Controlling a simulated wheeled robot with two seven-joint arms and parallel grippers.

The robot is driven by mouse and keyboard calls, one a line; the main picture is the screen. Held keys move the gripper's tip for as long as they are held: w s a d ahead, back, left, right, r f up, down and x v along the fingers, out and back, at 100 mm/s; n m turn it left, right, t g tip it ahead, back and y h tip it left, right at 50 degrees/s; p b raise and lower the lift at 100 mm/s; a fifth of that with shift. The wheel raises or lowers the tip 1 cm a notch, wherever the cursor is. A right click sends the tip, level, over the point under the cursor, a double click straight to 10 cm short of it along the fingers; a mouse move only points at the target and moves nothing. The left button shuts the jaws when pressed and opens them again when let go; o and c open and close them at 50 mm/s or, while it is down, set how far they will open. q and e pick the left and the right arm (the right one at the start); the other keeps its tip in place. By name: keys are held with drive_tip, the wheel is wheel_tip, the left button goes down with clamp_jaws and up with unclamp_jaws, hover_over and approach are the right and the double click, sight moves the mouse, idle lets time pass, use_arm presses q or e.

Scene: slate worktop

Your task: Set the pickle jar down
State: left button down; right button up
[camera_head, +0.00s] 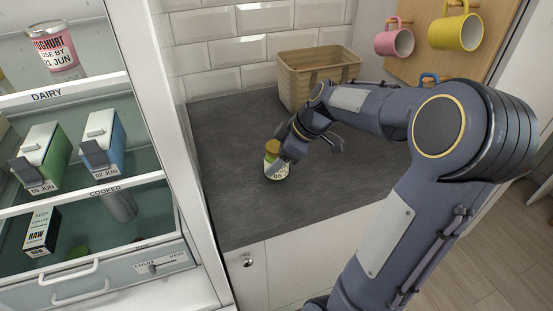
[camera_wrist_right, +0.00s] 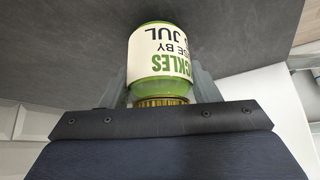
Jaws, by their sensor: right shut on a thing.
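The pickle jar (camera_head: 275,165) has a gold lid, green contents and a white label. It is upright on or just above the slate worktop (camera_head: 225,205); I cannot tell whether its base touches. My right gripper (camera_head: 283,157) is shut on it, reaching in from the right. In the right wrist view the jar (camera_wrist_right: 160,60) sits between the fingers, its lid towards the gripper and its label reading pickles, use by, JUL. My left gripper is not in view.
A wicker basket (camera_head: 322,82) stands at the back of the worktop. An open fridge (camera_head: 90,195) with a yoghurt pot (camera_head: 55,48) and cartons is at the left. Pink (camera_head: 394,41) and yellow (camera_head: 455,30) mugs hang at the upper right. The worktop around the jar is clear.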

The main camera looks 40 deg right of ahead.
drive_tip(key=shift+f, duration=0.2)
drive_tip(key=shift+f, duration=0.2)
drive_tip(key=o, duration=1.2)
drive_tip(key=shift+r, duration=0.1)
